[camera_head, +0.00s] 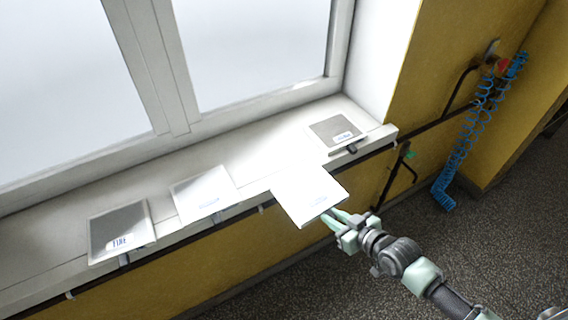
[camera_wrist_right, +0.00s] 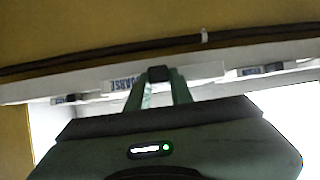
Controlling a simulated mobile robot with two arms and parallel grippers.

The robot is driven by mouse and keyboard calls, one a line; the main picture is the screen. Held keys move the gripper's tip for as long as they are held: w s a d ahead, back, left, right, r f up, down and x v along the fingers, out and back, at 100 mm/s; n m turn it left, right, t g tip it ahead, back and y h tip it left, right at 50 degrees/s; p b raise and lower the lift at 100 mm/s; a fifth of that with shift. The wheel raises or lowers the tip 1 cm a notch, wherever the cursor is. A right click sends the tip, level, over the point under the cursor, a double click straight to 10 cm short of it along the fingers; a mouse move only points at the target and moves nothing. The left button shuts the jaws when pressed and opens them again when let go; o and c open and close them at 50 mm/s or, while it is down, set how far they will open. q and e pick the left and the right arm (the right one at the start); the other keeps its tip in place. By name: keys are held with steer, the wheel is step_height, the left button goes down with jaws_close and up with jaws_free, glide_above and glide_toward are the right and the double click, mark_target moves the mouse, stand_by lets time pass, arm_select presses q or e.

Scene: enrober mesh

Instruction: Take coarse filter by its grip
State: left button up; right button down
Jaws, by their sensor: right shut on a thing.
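The coarse filter (camera_head: 305,188) is a bright white square panel at the front edge of the window sill, jutting out past it. In the right wrist view its label (camera_wrist_right: 124,84) reads "COARSE", beside a small dark grip (camera_wrist_right: 158,73). My right gripper (camera_head: 333,217) is at the panel's near edge. The right wrist view shows its two pale green fingers (camera_wrist_right: 158,88) shut on that dark grip. Whether the panel still touches the sill is hard to tell. My left gripper is not in view.
Other filter panels lie on the white sill (camera_head: 255,150): a grey-meshed one (camera_head: 335,128) at right, a pale one (camera_head: 203,190) and a grey one (camera_head: 120,230) at left. A dark pipe (camera_head: 440,119) runs along the yellow wall. A blue coiled hose (camera_head: 466,145) hangs at right.

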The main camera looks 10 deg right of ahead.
steer(key=s+d+p, duration=0.2)
steer(key=s+d, duration=0.1)
steer(key=s, duration=0.3)
steer(key=shift+s, duration=0.3)
stand_by(0.4)
steer(key=shift+r, duration=0.1)
stand_by(0.3)
